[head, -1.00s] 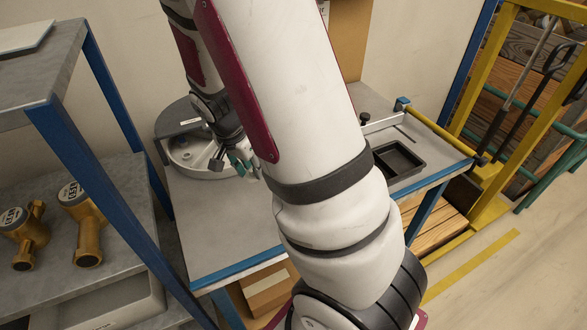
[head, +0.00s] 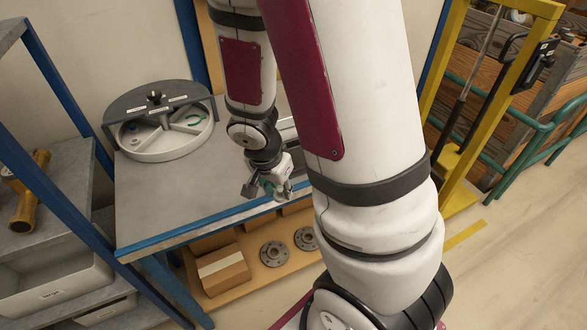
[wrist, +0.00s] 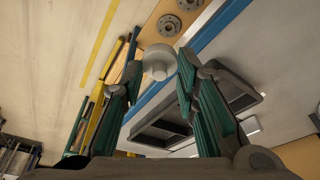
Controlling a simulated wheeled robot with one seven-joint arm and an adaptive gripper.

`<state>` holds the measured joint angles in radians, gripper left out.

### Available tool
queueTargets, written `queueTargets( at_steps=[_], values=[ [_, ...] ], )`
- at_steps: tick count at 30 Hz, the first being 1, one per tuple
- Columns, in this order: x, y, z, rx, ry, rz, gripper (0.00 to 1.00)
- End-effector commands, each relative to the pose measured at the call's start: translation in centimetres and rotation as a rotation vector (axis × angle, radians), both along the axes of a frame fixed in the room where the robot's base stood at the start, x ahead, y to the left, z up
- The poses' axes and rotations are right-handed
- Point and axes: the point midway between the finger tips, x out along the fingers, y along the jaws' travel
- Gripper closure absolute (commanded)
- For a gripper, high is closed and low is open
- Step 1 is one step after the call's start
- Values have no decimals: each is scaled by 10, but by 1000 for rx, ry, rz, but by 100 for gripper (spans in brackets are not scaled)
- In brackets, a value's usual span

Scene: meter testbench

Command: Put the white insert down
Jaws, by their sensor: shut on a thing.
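The white insert (wrist: 158,62) is a pale round piece held between the green fingertips of my gripper (wrist: 158,72) in the wrist view. There it shows against the table's blue front edge. In the head view my gripper (head: 268,188) hangs near the front edge of the table (head: 165,205), right of the round white container. The insert cannot be made out clearly there. A black tray (wrist: 150,136) with compartments shows beyond the fingers in the wrist view; my arm hides it in the head view.
The round white container (head: 165,146) with a half grey lid (head: 150,103) stands at the table's left; a small green thing (head: 196,121) lies in one compartment. Flanges (head: 273,253) and a cardboard box (head: 222,270) are on the shelf below. A blue-framed rack stands left. The table's front left is clear.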

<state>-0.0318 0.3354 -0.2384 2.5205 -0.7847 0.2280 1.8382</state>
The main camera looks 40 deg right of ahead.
Motion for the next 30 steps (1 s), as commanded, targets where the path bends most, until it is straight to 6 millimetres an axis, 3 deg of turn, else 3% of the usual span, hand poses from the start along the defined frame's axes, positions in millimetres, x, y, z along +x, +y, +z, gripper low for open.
queueTargets(
  at_steps=[9, 24, 30],
  values=[
    [19, -8, -5, -7, -9, -5, 97],
    [24, -13, -5, 2, -2, 0, 97],
    [46, -28, -5, 2, 2, 0, 97]
  ],
)
